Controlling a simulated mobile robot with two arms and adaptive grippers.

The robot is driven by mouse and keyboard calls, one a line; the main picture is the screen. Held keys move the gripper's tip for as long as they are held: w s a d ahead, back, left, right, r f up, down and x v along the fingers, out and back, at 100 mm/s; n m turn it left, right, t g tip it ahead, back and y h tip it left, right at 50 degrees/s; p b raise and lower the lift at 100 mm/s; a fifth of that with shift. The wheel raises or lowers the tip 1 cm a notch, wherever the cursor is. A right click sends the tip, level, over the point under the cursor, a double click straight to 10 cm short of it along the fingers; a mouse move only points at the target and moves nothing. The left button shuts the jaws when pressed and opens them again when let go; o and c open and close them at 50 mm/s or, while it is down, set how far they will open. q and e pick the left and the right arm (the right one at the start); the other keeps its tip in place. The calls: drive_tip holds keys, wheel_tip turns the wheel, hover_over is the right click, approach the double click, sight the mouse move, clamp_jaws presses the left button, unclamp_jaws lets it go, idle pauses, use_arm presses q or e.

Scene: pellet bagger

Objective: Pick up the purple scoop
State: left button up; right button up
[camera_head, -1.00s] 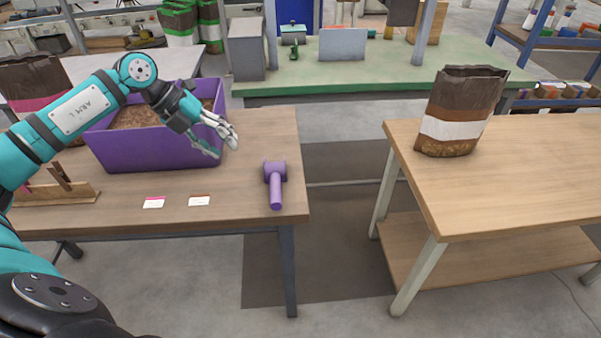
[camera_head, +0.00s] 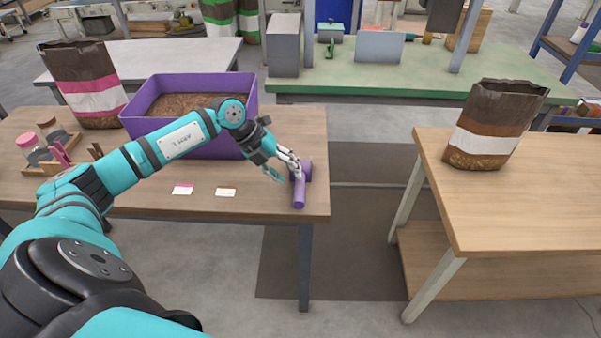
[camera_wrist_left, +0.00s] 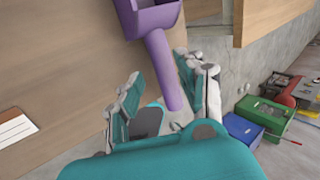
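The purple scoop (camera_head: 300,188) lies on the left wooden table near its right edge, handle toward the front. My left gripper (camera_head: 285,173) is at the scoop, its fingers partly covering it in the head view. In the left wrist view the scoop (camera_wrist_left: 157,45) has its handle reaching down between the spread fingers of my open left gripper (camera_wrist_left: 160,98). Whether the fingers touch the handle cannot be told. My right gripper is not in view.
A purple bin (camera_head: 245,88) with brown pellets stands behind my left arm. A pink-striped bag (camera_head: 85,88) stands at the left. Two cards (camera_head: 226,192) lie near the front edge. A brown bag (camera_head: 490,128) stands on the right table (camera_head: 540,210), across a floor gap.

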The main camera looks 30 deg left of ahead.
sight(297, 183)
use_arm(q)
drive_tip(key=p+x, duration=0.1)
drive_tip(key=x, duration=0.3)
drive_tip(key=shift+d+f, duration=0.2)
drive_tip(key=shift+d, duration=0.15)
drive_tip(key=shift+c, duration=0.2)
clamp_jaws()
